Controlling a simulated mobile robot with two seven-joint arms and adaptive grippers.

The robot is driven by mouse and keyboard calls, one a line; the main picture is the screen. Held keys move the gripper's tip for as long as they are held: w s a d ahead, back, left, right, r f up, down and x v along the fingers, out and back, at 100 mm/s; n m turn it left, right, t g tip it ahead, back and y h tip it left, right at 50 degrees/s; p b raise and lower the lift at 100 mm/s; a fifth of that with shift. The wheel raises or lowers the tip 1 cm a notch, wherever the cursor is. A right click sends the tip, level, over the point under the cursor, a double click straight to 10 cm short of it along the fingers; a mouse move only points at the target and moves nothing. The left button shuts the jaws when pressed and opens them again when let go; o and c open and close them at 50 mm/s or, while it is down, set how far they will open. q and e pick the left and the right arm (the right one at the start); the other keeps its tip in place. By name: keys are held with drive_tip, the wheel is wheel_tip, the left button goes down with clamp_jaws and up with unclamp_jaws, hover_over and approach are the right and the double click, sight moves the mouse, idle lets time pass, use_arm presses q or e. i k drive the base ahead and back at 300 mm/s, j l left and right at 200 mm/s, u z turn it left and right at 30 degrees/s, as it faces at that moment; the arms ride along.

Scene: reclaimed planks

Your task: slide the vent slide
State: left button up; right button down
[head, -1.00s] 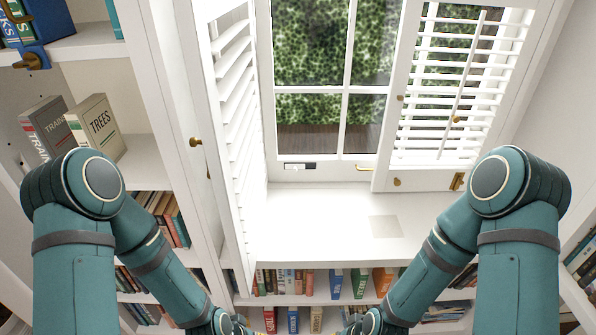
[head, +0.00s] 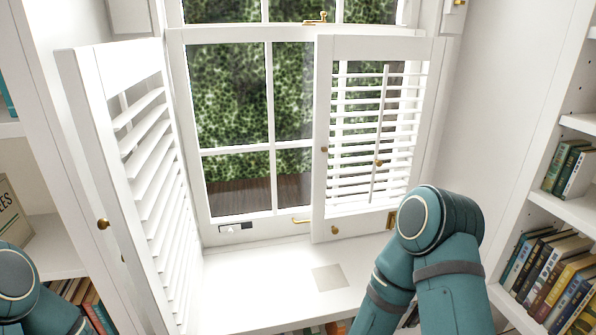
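The vent slide (head: 236,228) is a small dark slot with a white tab, set in the bottom rail of the window sash at its left end. The white tab covers part of the dark slot. My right arm rises at the lower right, but its gripper is out of frame. Only a little of my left arm shows at the lower left edge, and its gripper is out of frame too. Nothing of mine touches the vent slide.
A louvred shutter (head: 140,170) stands swung open left of the window. Another shutter (head: 372,150) covers the right part. A brass sash handle (head: 301,221) is right of the vent. The white sill (head: 260,280) is clear except for a flat grey square (head: 329,277). Bookshelves flank both sides.

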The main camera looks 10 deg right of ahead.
sight(230, 228)
drive_tip(key=i+l, duration=0.1)
drive_tip(key=l, duration=0.35)
drive_tip(key=i+l, duration=0.1)
drive_tip(key=l, duration=0.35)
drive_tip(key=i+l, duration=0.3)
drive_tip(key=l, duration=0.15)
drive_tip(key=i+j+z, duration=0.1)
drive_tip(key=z, duration=0.35)
drive_tip(key=k+j, duration=0.05)
drive_tip(key=j, duration=0.05)
